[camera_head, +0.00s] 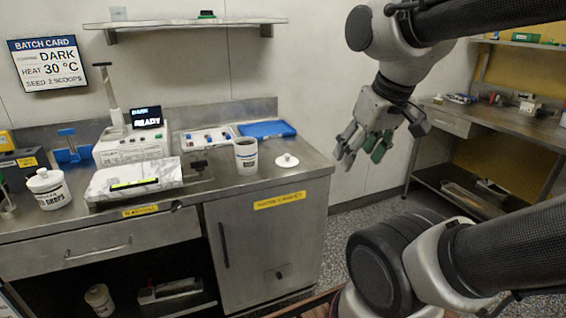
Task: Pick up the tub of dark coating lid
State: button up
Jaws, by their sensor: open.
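A round white lid with a small knob (286,160) lies on the steel counter, near its right end. Just left of it stands a white tub (246,158), its top uncovered and its contents dark; its label is too small to read. My gripper (350,150) hangs in the air to the right of the counter, pointing down and to the left. It is open and empty, apart from the lid. Another white tub (52,196) stands at the left of the counter with a knobbed lid on it; its label ends in "DROPS".
A machine with a screen reading "READY" (130,148) stands mid-counter. A blue tray (266,129) and a tray of small items (207,138) lie behind the tub. A shelf (185,24) hangs above. The counter right of the lid is clear. Another bench (497,117) stands at the right.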

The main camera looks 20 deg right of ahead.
aim_at(287, 161)
jog(key=i+l, duration=0.75)
jog(key=l+z, duration=0.05)
